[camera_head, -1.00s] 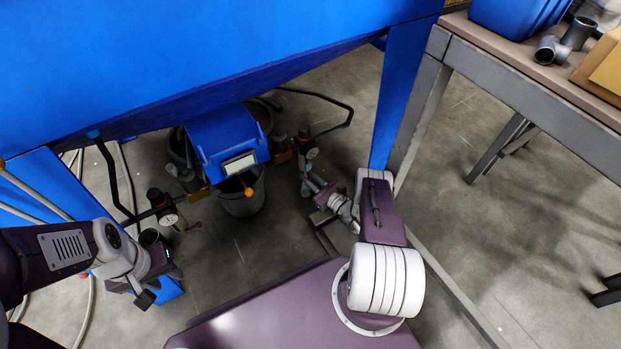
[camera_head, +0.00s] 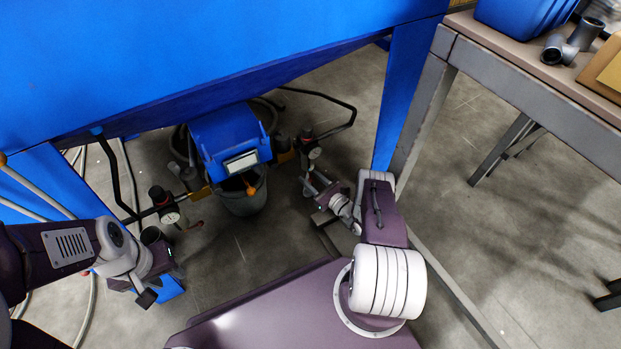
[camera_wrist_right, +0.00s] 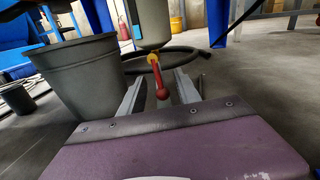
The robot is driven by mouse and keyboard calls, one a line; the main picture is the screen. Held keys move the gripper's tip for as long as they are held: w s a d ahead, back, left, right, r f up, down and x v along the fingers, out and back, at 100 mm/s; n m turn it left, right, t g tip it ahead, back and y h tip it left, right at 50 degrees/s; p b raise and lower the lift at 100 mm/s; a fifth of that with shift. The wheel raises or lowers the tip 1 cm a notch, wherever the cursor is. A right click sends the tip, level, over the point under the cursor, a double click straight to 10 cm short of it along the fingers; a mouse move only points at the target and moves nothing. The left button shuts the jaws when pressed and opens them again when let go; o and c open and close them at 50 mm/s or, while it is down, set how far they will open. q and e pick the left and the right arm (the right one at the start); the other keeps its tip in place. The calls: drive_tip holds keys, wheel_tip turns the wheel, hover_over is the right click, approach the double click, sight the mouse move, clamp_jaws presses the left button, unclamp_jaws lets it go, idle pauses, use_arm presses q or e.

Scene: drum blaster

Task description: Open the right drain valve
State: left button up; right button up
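The right drain valve's red lever (camera_wrist_right: 161,84) hangs down from a yellow pivot under a grey cylindrical bowl (camera_wrist_right: 153,22) in the right wrist view. My right gripper (camera_wrist_right: 160,94) is open, with one metal finger on each side of the lever. Whether a finger touches the lever cannot be told. In the head view my right gripper (camera_head: 312,186) is below the right filter unit with its gauge (camera_head: 314,154); the lever does not show clearly there. My left gripper (camera_head: 148,292) is at the lower left, apart from the valves; its fingers are unclear.
A grey bucket (camera_head: 243,198) stands under the blue box (camera_head: 227,140), left of the right valve; it also shows in the right wrist view (camera_wrist_right: 80,75). The left filter unit (camera_head: 162,203) has a red handle. A blue machine leg (camera_head: 395,100) and a table (camera_head: 530,75) are on the right.

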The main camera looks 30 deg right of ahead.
drive_tip(key=p+v, duration=0.4)
drive_tip(key=v, duration=0.5)
drive_tip(key=shift+p, duration=0.3)
drive_tip(key=shift+s, duration=0.1)
